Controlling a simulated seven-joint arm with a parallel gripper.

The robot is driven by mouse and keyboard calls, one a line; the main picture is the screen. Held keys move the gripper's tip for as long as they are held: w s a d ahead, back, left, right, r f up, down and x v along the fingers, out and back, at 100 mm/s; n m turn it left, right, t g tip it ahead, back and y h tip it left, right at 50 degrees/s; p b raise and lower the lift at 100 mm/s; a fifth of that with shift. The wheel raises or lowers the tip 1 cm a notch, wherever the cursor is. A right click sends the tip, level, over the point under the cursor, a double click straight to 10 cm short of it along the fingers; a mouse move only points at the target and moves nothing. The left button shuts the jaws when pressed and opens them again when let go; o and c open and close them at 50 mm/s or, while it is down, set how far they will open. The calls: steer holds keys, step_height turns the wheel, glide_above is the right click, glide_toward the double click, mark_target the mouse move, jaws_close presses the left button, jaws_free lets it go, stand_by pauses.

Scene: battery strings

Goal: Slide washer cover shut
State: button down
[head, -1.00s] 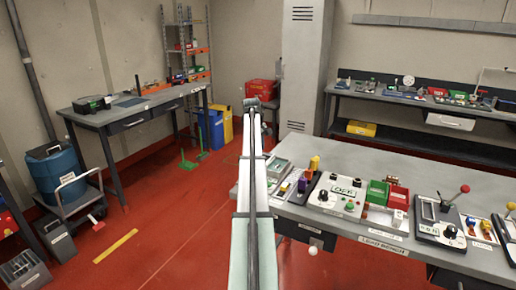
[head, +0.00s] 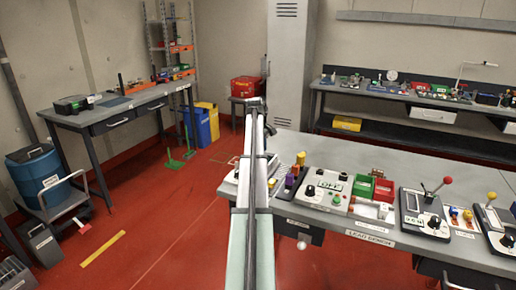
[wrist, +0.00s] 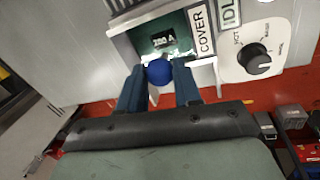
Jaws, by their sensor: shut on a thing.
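In the wrist view, my gripper (wrist: 160,85) is shut on a round blue knob (wrist: 159,71), with one dark blue finger on each side of it. The knob sits in front of a pale box with a dark green panel (wrist: 163,42) that carries a small black readout. A white label reading COVER (wrist: 202,31) is just right of the panel. I cannot tell from this view how far the cover is slid. In the head view my arm runs up the middle, and I cannot make out the fingers or the blue knob there.
A white plate with a black dial (wrist: 256,61) lies right of the cover, under an IDLE label (wrist: 230,13). In the head view, a grey bench (head: 400,163) with several control boxes stands right of my arm. Red floor (head: 160,230) is open to the left.

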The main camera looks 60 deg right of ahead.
steer(key=c, duration=1.1)
jaws_free()
steer(key=shift+s, duration=0.35)
steer(key=o, duration=0.3)
steer(key=shift+w, duration=0.1)
steer(key=shift+r, duration=0.15)
steer(key=a+r, duration=0.1)
steer(key=r, duration=0.8)
steer(key=a+r, duration=0.1)
steer(key=r, duration=0.3)
steer(key=shift+w+a+r, duration=0.15)
steer(key=shift+w+a, duration=0.1)
steer(key=shift+a, duration=0.05)
